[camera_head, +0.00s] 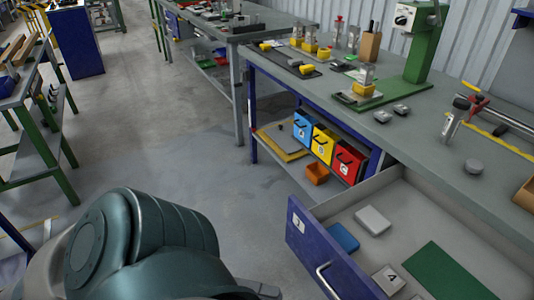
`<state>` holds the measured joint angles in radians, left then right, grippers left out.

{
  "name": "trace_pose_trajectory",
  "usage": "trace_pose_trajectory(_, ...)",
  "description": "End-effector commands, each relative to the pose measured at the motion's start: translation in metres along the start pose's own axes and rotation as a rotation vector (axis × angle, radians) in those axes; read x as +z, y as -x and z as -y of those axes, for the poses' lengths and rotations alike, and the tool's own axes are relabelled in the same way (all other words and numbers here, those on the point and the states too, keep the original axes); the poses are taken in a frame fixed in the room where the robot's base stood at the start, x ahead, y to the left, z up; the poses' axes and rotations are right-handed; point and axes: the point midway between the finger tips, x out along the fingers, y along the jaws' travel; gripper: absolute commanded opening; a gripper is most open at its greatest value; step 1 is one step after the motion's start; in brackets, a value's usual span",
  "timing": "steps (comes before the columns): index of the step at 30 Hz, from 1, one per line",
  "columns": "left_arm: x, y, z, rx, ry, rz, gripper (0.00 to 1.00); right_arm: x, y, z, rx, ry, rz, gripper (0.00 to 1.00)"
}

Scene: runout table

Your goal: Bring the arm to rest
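My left arm, a dark teal rounded link, fills the bottom left of the head view. A small grey part of my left gripper (260,288) shows at the bottom edge, just past the arm. The rest of the gripper is hidden or cut off, so I cannot tell whether its fingers are open or shut. It shows to the left of the open drawer's blue front (325,250). My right arm and gripper are not in view.
The open drawer juts out from the grey workbench (415,135) and holds a blue box (342,237), a pale box (373,220) and a green mat (448,270). Blue, yellow and red bins (348,162) stand on the bench's shelf. Floor (190,140) left of the bench is clear.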

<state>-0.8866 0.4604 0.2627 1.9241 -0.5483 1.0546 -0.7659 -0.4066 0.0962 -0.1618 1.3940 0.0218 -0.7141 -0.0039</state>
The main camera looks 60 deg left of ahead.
Motion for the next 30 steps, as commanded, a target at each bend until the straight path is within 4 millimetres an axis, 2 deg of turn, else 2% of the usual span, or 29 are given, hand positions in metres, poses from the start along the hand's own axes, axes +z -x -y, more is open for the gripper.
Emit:
trace_pose_trajectory(16,0.000,-0.001,0.000,0.001,0.000,0.001,0.18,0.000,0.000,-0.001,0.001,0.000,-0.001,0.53)
trace_pose_trajectory(20,0.006,-0.002,-0.007,0.010,0.026,0.033,0.18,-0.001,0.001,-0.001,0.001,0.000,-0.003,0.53)
trace_pose_trajectory(23,0.017,-0.004,-0.023,0.030,0.087,0.103,0.18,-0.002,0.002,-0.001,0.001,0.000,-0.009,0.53)
trace_pose_trajectory(26,0.035,-0.007,-0.052,0.063,0.199,0.223,0.18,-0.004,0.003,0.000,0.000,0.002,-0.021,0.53)
trace_pose_trajectory(29,0.053,-0.008,-0.097,0.106,0.361,0.382,0.18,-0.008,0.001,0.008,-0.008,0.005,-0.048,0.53)
trace_pose_trajectory(30,0.059,-0.008,-0.118,0.125,0.440,0.454,0.18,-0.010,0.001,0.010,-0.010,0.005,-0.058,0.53)
